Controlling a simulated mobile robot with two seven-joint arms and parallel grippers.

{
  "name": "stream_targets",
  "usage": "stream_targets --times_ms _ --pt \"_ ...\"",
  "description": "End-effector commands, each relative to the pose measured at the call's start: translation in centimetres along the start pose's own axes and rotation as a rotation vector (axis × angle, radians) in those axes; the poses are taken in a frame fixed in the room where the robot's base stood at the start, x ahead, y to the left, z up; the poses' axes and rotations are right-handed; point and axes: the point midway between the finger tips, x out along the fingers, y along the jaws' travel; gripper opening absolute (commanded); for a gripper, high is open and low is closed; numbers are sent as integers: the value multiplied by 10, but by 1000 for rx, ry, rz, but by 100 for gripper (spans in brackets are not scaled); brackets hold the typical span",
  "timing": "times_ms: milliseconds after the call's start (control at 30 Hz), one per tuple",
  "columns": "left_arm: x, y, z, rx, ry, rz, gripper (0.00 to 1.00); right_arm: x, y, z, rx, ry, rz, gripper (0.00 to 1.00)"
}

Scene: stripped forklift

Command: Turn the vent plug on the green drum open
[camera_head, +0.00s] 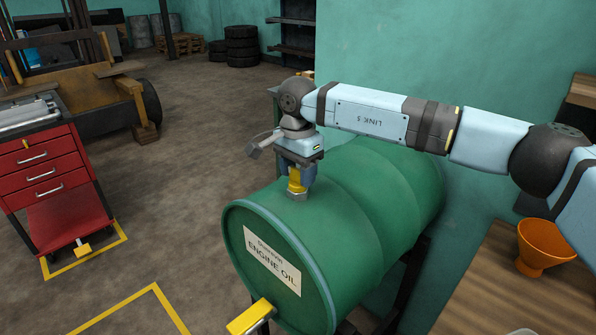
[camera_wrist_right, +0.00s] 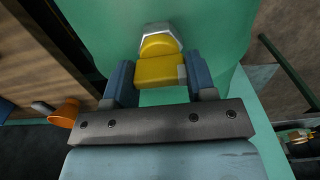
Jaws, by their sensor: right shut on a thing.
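The green drum (camera_head: 352,218) lies on its side on a dark stand, with an engine oil label on its front end. The yellow vent plug (camera_head: 295,182) sits on top of the drum in a metal collar. My right gripper (camera_head: 298,184) points down over the plug and is shut on it. In the right wrist view the plug (camera_wrist_right: 158,70) lies between the two blue-grey fingers of the right gripper (camera_wrist_right: 160,80), with the metal collar (camera_wrist_right: 160,32) beyond it. A yellow tap handle (camera_head: 249,317) shows low on the drum's front end. My left gripper is not in view.
An orange funnel (camera_head: 544,246) stands on a wooden bench (camera_head: 500,290) at the right. A red tool cart (camera_head: 45,180) stands at the left. The stripped forklift (camera_head: 90,95) and stacked tyres (camera_head: 241,46) are farther back. The floor left of the drum is clear.

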Motion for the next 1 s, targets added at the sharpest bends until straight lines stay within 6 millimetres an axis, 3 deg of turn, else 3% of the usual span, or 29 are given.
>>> stream_targets --times_ms 100,133,200,233,500,633,1000 --pt "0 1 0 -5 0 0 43 -1 0 0 -2 0 -1 27" --pt "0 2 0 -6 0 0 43 -1 0 0 -2 0 -1 58" --pt "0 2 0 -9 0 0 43 -1 0 0 -2 0 -1 74" --pt "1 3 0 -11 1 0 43 -1 0 0 -2 0 -1 77" --pt "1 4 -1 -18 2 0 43 -1 0 0 0 0 -1 77" --pt "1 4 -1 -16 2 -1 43 -12 0 0 0 1 -2 77" --pt "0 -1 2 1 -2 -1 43 -92 -1 0 -1 2 -4 77"
